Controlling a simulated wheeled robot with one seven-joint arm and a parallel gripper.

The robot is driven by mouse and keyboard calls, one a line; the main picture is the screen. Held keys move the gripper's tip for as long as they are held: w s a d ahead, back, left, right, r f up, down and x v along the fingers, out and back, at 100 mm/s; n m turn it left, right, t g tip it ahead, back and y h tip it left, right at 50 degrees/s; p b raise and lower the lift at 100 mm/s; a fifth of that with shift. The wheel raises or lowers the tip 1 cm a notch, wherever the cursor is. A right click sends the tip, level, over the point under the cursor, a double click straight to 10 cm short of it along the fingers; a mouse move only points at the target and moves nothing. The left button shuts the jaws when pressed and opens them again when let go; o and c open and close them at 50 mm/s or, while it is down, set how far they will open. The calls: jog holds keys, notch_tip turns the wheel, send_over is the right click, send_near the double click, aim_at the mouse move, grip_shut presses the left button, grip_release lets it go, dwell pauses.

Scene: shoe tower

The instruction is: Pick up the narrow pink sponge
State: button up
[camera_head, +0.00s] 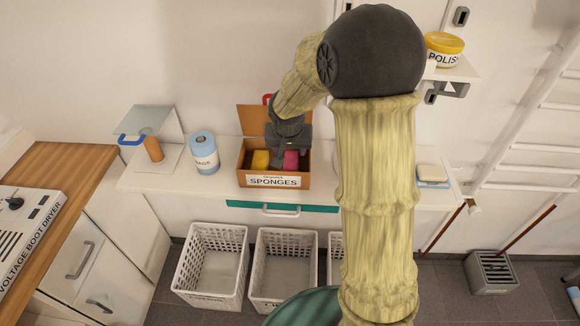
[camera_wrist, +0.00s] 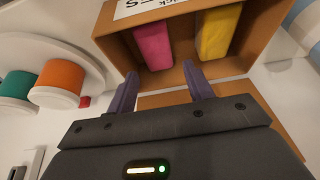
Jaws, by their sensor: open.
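The narrow pink sponge (camera_head: 291,160) stands in the right part of an open brown box labelled "SPONGES" (camera_head: 274,181) on the white counter. In the wrist view the pink sponge (camera_wrist: 154,45) lies beyond my fingertips, a little left of centre. A wider-looking yellow sponge (camera_head: 260,159) is in the same box, to the left of the pink one in the head view and to its right in the wrist view (camera_wrist: 218,32). My gripper (camera_wrist: 160,78) is open and empty, pointing at the box. Nothing is between its fingers.
The box's raised lid (camera_head: 252,119) stands behind the sponges. A blue and white roll (camera_head: 204,153) is left of the box. Orange and green spools (camera_wrist: 57,84) show in the wrist view. White baskets (camera_head: 211,265) stand below the counter.

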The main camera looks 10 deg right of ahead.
aim_at(291, 158)
jog(key=shift+x, duration=1.4)
jog(key=shift+x, duration=2.65)
jog(key=shift+d+r, duration=0.1)
jog(key=shift+d, duration=0.1)
jog(key=c, duration=0.7)
jog(key=shift+r, duration=0.1)
